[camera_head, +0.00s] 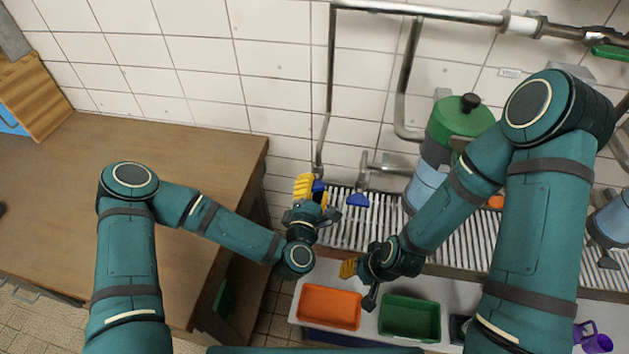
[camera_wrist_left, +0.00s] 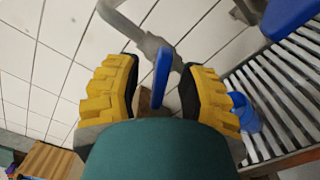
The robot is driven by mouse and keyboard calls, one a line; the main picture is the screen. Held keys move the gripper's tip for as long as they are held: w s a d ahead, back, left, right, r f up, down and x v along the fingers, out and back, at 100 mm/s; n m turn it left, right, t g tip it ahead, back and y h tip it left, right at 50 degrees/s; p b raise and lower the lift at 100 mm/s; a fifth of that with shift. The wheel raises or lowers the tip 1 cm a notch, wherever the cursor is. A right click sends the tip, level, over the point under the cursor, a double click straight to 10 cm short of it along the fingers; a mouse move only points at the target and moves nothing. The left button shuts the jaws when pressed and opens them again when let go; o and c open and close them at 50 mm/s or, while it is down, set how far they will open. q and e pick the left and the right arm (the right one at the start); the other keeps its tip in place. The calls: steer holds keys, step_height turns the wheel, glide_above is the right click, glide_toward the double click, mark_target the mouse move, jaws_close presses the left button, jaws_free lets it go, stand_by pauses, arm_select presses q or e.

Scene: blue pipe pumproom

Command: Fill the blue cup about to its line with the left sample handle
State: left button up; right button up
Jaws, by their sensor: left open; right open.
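A blue sample handle (camera_wrist_left: 161,80) on a grey pipe fitting stands between the open yellow fingers of my left gripper (camera_wrist_left: 165,90). Whether the fingers touch it I cannot tell. In the head view, my left gripper (camera_head: 313,192) is at the left end of the slatted grate, with blue (camera_head: 319,186) showing between its fingers. A blue cup (camera_wrist_left: 243,113) is on the grate, partly hidden behind a finger in the left wrist view. Its line and contents are not visible.
A wooden bench (camera_head: 180,165) fills the left.

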arm_select(q)
steer(key=shift+s, duration=0.1)
jaws_close()
steer(key=m, duration=0.3)
steer(key=shift+r, duration=0.1)
steer(key=shift+m+b, duration=0.55)
steer(key=shift+m, duration=1.05)
jaws_free()
